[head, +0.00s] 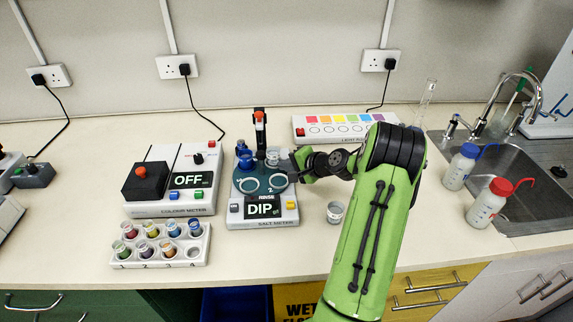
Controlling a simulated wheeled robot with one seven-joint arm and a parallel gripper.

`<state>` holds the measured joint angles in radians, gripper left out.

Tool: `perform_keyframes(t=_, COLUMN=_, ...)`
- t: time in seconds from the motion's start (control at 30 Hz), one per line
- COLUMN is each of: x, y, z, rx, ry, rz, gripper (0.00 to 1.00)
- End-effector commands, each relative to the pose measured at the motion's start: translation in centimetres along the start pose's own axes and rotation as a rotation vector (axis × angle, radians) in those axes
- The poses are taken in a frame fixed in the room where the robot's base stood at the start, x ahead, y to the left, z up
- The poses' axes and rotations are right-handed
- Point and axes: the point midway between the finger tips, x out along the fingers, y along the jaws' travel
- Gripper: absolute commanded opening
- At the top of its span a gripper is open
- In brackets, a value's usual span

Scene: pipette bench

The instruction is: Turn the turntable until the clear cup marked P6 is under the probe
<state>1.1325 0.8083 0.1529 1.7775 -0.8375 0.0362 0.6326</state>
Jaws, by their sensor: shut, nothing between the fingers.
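The salt meter (263,219) stands mid-bench, with a dark round turntable (257,184) on top and a display reading DIP. The probe (260,131), red-topped on a dark post, stands over the turntable's back. A cup with blue contents (246,161) sits at the back left of the turntable, and a clear cup (273,157) at the back right. I cannot read a P6 mark on any cup. My gripper (298,169) is shut and empty at the turntable's right edge; I cannot tell if it touches. My arm hides the bench behind it.
The colour meter (170,180), reading OFF, stands left, with a rack of coloured vials (161,246) in front. A small clear cup (335,212) stands right of the salt meter. A light box (338,125) lies behind. Wash bottles (489,203) and a sink (500,170) are right.

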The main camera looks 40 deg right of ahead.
Motion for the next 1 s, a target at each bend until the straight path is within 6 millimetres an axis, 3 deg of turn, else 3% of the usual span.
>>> perform_keyframes(t=1.0, x=0.77, y=-0.57, z=-0.75, rx=-0.075, ry=-0.128, rz=-0.001, gripper=0.0)
